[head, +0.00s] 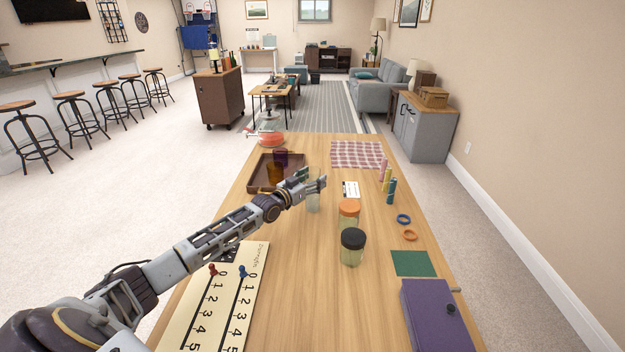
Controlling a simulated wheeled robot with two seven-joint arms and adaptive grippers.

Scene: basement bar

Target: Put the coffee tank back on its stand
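My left gripper (318,182) reaches in from the left over the middle of the wooden table. Its fingers are at the upper part of a clear, pale container (314,203), which may be the coffee tank. The fingers partly hide it, and I cannot tell whether they grip it or are only beside it. I cannot make out a stand for certain. Just right of the gripper lies a small white item with dark marks (350,189). My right gripper is not in view.
Jars with an orange lid (348,208) and a black lid (353,239) stand close right of the gripper. A brown tray (252,184) with cups is to the left. A checkered cloth (357,154), rings, small bottles, a purple box (432,318) and a number board (226,308) also lie here.

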